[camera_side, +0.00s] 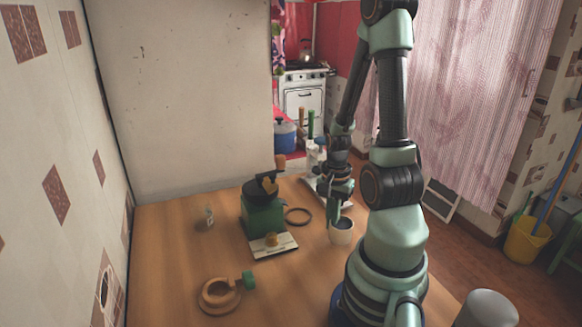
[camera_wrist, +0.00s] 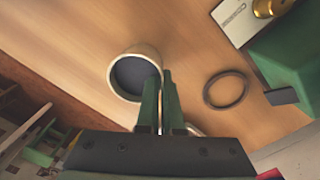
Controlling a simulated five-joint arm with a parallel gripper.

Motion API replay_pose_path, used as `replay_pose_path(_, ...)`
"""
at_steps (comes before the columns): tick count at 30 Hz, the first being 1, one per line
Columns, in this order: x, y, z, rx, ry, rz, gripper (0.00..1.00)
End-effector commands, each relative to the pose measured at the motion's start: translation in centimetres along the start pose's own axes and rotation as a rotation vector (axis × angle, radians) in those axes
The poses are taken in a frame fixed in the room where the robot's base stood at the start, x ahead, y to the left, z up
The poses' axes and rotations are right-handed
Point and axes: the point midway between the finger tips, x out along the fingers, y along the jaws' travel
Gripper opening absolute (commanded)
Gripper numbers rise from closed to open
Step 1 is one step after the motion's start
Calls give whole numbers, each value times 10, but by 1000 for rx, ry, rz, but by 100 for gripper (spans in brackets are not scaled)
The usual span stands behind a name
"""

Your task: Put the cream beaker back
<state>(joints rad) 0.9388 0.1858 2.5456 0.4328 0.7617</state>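The cream beaker (camera_side: 342,236) is upright at the table's right side, in front of my arm's wrist. In the wrist view the beaker (camera_wrist: 116,62) shows from above with a dark inside. My gripper (camera_side: 335,218) points down at its rim. In the wrist view the two green fingers of my gripper (camera_wrist: 162,78) are close together, one on each side of the beaker's near right wall, with the wall pinched between them. The fingers hide part of the rim. I cannot tell whether the base touches the table.
A dark ring (camera_side: 299,216) lies left of the beaker, beside a green machine (camera_side: 260,212) and a pale plate (camera_side: 285,247) with a brass piece. A wooden ring-shaped part (camera_side: 222,296) and small shaker (camera_side: 208,216) are farther left. A white tray (camera_side: 313,184) is behind my wrist.

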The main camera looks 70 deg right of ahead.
Motion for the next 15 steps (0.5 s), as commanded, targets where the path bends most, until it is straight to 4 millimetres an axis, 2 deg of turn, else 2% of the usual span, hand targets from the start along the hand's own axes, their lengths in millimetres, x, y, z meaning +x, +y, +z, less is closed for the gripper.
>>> replay_pose_path(5, 15, 0, 0, 0, -2, 1, 0)
replay_pose_path(15, 16, 0, 0, 0, 0, 0, 0)
